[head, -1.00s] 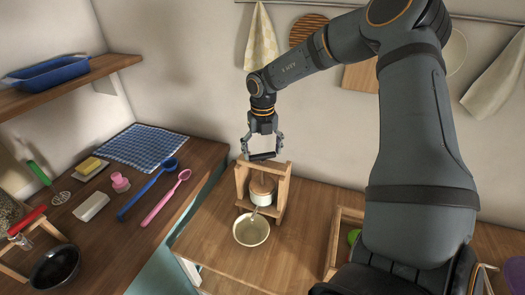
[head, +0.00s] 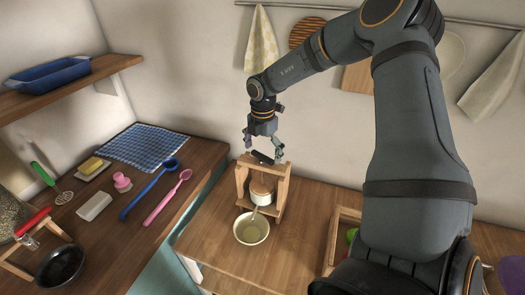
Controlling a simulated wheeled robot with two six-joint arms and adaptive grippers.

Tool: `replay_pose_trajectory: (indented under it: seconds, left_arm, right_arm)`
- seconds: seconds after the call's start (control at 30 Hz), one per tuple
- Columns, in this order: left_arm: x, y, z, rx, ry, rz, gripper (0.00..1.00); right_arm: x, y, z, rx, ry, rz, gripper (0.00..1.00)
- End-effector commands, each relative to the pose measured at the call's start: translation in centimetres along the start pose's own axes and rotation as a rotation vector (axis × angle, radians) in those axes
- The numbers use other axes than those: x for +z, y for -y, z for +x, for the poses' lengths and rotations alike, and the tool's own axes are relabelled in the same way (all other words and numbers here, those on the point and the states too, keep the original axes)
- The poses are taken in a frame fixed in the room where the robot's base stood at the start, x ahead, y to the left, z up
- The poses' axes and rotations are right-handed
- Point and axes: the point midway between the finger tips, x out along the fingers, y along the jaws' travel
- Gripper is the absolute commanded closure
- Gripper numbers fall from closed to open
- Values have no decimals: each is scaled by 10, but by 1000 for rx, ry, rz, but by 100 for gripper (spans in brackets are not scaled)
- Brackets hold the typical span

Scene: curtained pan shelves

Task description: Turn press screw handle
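A wooden press frame (head: 282,186) stands on the counter against the back wall. A dark screw handle (head: 262,157) sits at its top and lies slanted, right end lower in the picture. Inside the frame is a pale round pot with a brown top (head: 262,190). A cream bowl (head: 251,229) stands in front of it. My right gripper (head: 263,146) points down just over the handle. Its fingers are spread apart, near the two ends of the handle; whether they touch it is too small to tell. My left gripper is out of view.
The left counter holds a blue ladle (head: 148,187), a pink spoon (head: 167,197), a black bowl (head: 61,266) and a blue checked cloth (head: 147,146). A wooden shelf with a blue dish (head: 47,74) hangs above.

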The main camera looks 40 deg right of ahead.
Motion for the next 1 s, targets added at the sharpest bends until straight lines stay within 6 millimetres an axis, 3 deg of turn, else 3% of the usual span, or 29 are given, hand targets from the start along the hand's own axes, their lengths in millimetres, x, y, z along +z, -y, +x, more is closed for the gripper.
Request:
replay_pose_trajectory:
  seconds: [1.0]
  left_arm:
    - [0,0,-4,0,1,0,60]
  right_arm:
    - [0,0,-20,0,0,-2,0]
